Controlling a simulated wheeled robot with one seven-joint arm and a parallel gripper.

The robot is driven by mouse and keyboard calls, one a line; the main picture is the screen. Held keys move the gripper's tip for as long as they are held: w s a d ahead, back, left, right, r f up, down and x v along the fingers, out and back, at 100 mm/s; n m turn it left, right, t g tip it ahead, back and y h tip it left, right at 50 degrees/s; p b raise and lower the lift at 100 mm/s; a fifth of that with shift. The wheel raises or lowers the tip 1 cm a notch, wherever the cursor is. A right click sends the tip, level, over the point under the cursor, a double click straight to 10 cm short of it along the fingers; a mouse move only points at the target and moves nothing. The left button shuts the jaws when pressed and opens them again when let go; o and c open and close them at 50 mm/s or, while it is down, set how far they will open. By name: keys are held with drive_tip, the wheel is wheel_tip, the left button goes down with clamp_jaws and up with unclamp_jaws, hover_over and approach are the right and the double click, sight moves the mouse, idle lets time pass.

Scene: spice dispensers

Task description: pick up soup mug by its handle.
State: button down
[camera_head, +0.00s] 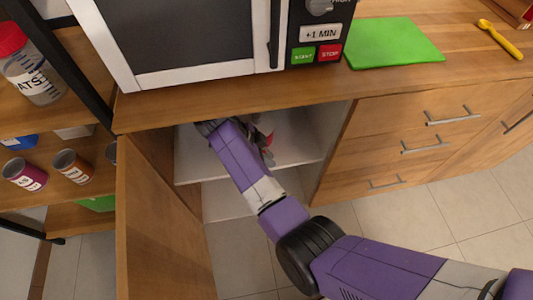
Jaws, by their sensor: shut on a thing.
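My arm reaches into the open cabinet under the microwave, over its white shelf (300,150). My gripper (266,143) shows only in part beside my purple forearm, as small grey and red shapes just above the shelf. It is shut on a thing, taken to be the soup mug. The mug's body and handle cannot be clearly made out; the forearm and wrist cover much of that spot.
The cabinet door (150,225) stands open at left. The microwave (190,40) sits on the counter above, beside a green cutting board (393,42) and a yellow spoon (500,39). Drawers (420,130) close in the right side. A rack at left holds jars (72,166).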

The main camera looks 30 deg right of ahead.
drive_tip(key=s+a+p, duration=0.2)
drive_tip(key=s, duration=0.6)
drive_tip(key=s+a+p, duration=0.1)
drive_tip(key=s+p, duration=0.2)
drive_tip(key=s, duration=0.6)
drive_tip(key=shift+s+a, duration=0.25)
drive_tip(key=shift+a, duration=0.1)
